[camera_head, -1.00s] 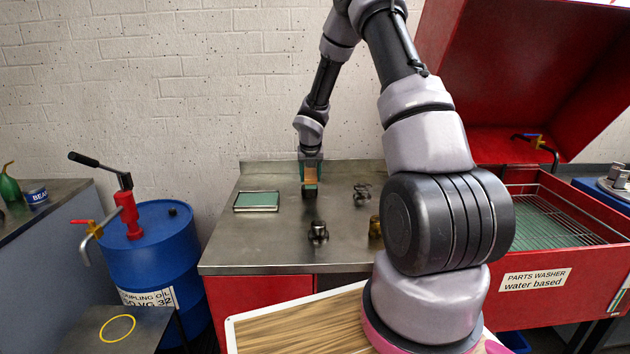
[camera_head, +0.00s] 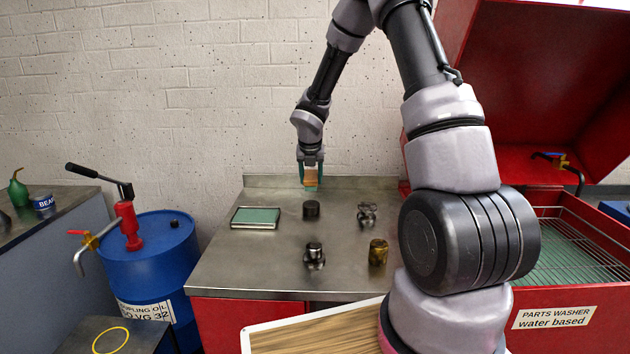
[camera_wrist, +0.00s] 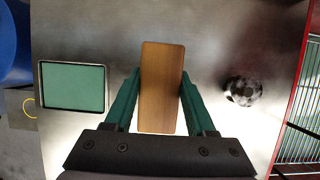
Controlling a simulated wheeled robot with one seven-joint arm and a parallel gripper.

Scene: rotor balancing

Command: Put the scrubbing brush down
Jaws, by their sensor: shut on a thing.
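My gripper (camera_head: 311,178) is over the back of the steel bench, its green fingers shut on the sides of the scrubbing brush (camera_head: 310,174). In the wrist view, the brush (camera_wrist: 161,85) is a flat wooden block seen from behind, between the two fingers (camera_wrist: 160,100). Its underside is hidden there. In the head view the brush appears above the bench's back edge, with bare steel between it and a short black cylinder (camera_head: 311,209). I cannot tell its exact height.
On the bench (camera_head: 235,265) are a green-topped tray (camera_head: 255,217) at left, a metal part (camera_head: 367,213) at right, a dark fitting (camera_head: 314,254) and a brass piece (camera_head: 378,252) in front. The red parts washer (camera_head: 554,290) stands right. Bare steel lies between tray and cylinder.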

